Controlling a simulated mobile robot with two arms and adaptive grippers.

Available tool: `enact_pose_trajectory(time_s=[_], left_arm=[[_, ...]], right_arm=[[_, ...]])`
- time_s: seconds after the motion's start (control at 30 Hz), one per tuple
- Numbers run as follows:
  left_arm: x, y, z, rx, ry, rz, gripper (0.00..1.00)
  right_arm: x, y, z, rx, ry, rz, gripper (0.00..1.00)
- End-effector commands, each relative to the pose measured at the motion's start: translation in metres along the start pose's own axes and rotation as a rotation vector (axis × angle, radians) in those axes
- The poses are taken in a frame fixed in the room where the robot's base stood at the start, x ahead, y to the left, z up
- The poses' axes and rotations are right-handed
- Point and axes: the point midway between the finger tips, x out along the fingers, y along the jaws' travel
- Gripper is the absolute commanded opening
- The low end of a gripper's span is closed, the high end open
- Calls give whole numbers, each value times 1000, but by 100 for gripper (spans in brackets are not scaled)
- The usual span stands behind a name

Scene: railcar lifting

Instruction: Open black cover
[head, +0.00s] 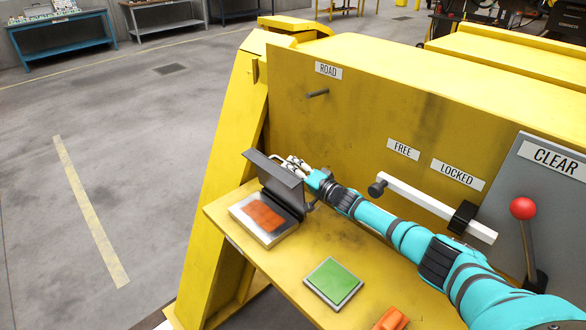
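The black cover (277,171) is a dark hinged flap on a small pale box on the yellow shelf. It stands raised and tilted, with the orange pad (264,215) under it exposed. My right gripper (291,164) is at the right, back side of the cover, near its upper part. Its pale fingers are partly hidden by the flap. I cannot tell whether they touch the cover or are open or shut. My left gripper is out of view.
A green pad (333,282) lies on the yellow shelf (285,275), with an orange object (391,319) at the bottom edge. A white lever bar (430,205) and a red-knobbed lever (525,215) are near my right arm. Open floor lies left.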

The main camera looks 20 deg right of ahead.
Motion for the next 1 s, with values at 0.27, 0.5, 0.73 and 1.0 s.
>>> enact_pose_trajectory(time_s=[0.27, 0.5, 0.73, 1.0], left_arm=[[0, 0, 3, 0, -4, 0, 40], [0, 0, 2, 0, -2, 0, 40], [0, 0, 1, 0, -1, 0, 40], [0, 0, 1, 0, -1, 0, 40]], right_arm=[[-3, -3, -3, 2, 4, -8, 36], [-33, -1, -1, 0, -1, -3, 36], [-82, 2, 0, 1, -2, 3, 36], [-114, 2, 0, 1, -1, 2, 36]])
